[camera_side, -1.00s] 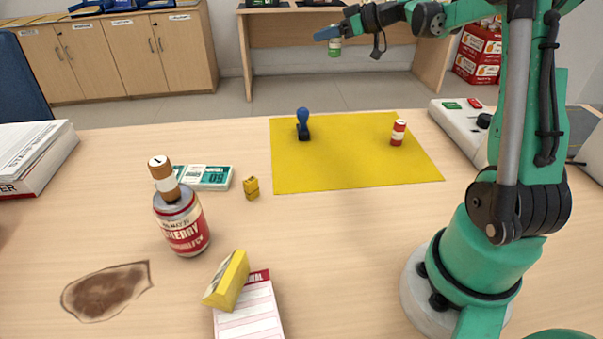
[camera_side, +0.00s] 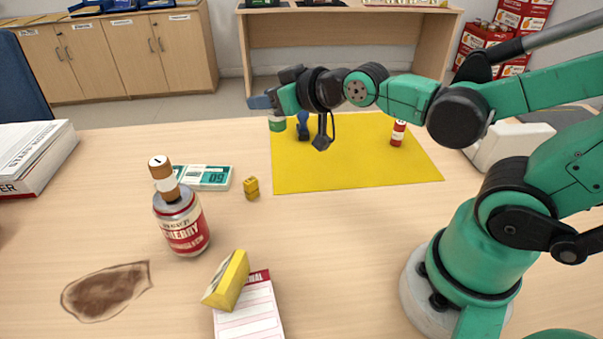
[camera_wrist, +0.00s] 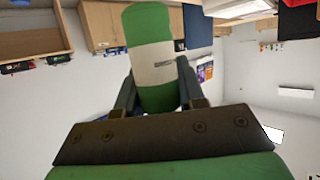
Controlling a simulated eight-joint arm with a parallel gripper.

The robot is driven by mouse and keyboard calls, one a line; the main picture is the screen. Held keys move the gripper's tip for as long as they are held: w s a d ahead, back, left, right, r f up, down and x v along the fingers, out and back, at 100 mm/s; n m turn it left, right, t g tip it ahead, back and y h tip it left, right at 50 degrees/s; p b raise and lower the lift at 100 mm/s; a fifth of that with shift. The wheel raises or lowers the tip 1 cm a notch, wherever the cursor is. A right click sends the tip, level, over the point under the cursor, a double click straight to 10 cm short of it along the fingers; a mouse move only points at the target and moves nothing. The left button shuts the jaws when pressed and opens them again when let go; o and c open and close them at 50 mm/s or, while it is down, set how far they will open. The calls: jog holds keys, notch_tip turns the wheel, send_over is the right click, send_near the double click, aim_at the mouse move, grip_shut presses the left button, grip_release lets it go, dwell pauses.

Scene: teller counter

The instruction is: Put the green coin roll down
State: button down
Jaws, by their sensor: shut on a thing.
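The green coin roll (camera_wrist: 152,55) has a white band and sits between the two fingers of my gripper (camera_wrist: 158,88) in the wrist view. In the side view the roll (camera_side: 277,125) is held upright near the back left corner of the yellow mat (camera_side: 330,178). My gripper (camera_side: 272,104) is shut on it. The roll appears to be above the counter, but its exact height is hard to tell.
A blue-handled stamp (camera_side: 303,128) stands on the mat close by the roll in the picture. A red coin roll (camera_side: 397,134) stands at the mat's right.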

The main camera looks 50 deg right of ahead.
jog(key=s+d+f+m+g+h, duration=0.1)
jog(key=s+d+m+g+h, duration=0.25)
jog(key=d+m+h, duration=0.4)
jog(key=s+d+f+m+g+h, duration=0.1)
jog(key=s+d+m+g+h, duration=0.3)
jog(key=d, duration=0.7)
jog(key=s+d+r+m+g+y, duration=0.2)
jog(key=s+d+r+m+g, duration=0.25)
jog(key=s+m+g, duration=0.35)
jog(key=s+d+r+m+g+y, duration=0.1)
jog(key=s+d+r+m+g, duration=0.4)
jog(key=m+g, duration=0.4)
jog(key=f, duration=0.6)
jog(key=s+f, duration=0.1)
jog(key=f, duration=1.3)
jog(key=shift+s+a+f, duration=0.2)
jog(key=shift+f, duration=0.05)
jog(key=c, duration=0.5)
grip_release()
jog(key=shift+c, duration=0.2)
